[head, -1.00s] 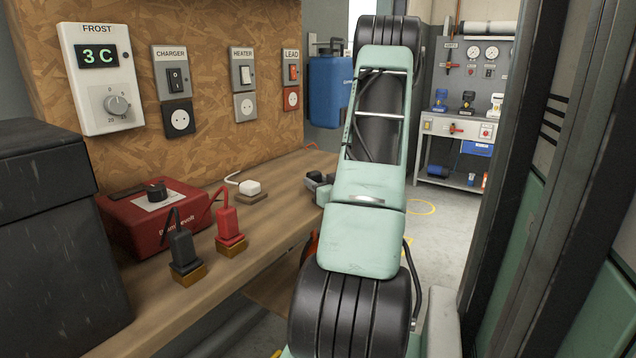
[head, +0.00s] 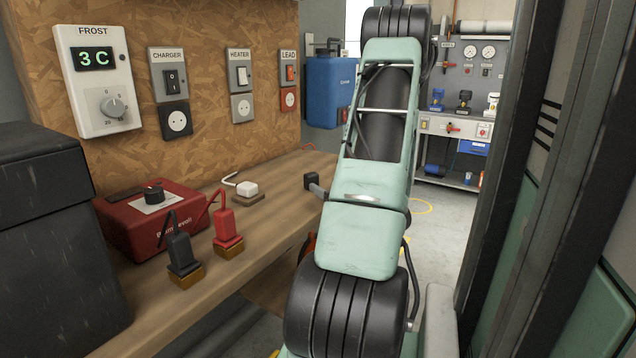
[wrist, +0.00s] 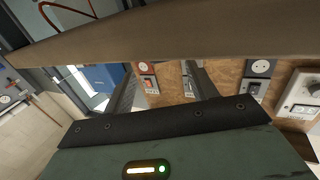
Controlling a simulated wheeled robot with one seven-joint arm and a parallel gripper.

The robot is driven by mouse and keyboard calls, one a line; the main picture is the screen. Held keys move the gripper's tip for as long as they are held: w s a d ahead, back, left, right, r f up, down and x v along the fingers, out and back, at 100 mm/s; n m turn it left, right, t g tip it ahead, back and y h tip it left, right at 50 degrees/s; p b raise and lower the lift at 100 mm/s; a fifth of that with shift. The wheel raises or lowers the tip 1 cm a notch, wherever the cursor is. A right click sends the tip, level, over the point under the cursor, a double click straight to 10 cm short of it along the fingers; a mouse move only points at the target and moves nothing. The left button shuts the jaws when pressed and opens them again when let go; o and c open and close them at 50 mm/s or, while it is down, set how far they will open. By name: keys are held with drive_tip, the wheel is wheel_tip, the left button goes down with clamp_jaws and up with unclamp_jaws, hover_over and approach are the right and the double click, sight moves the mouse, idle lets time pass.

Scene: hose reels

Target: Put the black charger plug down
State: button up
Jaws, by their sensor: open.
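The black charger plug (head: 180,252) stands upright on a small wooden block on the bench, at the front left in the head view. Its black lead runs back toward the red charger box (head: 157,217). My gripper is mostly hidden behind my arm in the head view; a small dark end part (head: 312,182) shows left of the arm, over the bench and well apart from the plug. In the wrist view my gripper (wrist: 160,76) has its two fingers spread with nothing between them. The plug is not visible in the wrist view.
A red plug (head: 227,228) on its own block stands right beside the black one. A white plug (head: 247,188) sits further back. Labelled switches and sockets, including the charger socket (head: 177,122), line the board. The bench (head: 215,283) is clear along its front edge.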

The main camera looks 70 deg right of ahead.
drive_tip(key=shift+p+v, duration=1.1)
drive_tip(key=shift+v, duration=1.8)
